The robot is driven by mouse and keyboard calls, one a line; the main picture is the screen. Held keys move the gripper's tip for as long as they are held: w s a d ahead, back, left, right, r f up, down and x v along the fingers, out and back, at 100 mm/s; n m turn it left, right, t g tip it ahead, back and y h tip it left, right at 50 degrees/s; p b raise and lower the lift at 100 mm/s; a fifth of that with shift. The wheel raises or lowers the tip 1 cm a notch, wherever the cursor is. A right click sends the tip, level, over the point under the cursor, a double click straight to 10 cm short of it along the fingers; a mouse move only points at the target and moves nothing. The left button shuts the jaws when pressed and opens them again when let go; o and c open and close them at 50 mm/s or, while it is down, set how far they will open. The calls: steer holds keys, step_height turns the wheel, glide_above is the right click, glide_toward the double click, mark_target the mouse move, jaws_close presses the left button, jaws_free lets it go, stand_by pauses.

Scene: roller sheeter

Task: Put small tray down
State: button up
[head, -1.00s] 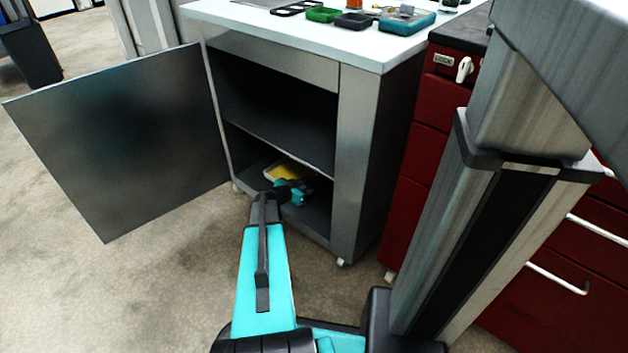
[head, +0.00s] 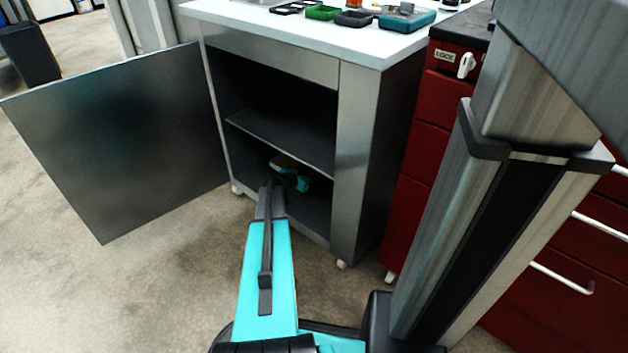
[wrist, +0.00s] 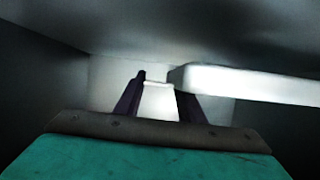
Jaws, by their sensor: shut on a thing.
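My gripper (wrist: 160,84) is shut on the small tray, with its two dark fingers on either side of it. In the wrist view the small tray (wrist: 160,103) is a pale, bright patch with a thin rim between the fingers. The tray is inside the lower compartment of the open cabinet (head: 357,160), just under the middle shelf (head: 275,138). My wrist hides most of it. I cannot tell whether it touches any surface.
The cabinet door (head: 120,145) stands wide open at left. A pale slab (wrist: 255,84) lies close right of my fingers in the wrist view. Several small trays and a teal box (head: 406,20) are on the white top. A red drawer cabinet (head: 425,155) stands at right.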

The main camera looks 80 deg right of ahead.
mark_target(314, 185)
steer(key=shift+f+b, duration=0.85)
steer(key=shift+f, duration=0.9)
steer(key=o, duration=1.4)
steer(key=shift+c, duration=0.2)
steer(key=shift+a, duration=0.1)
steer(key=p+v, duration=0.3)
steer(key=v, duration=0.9)
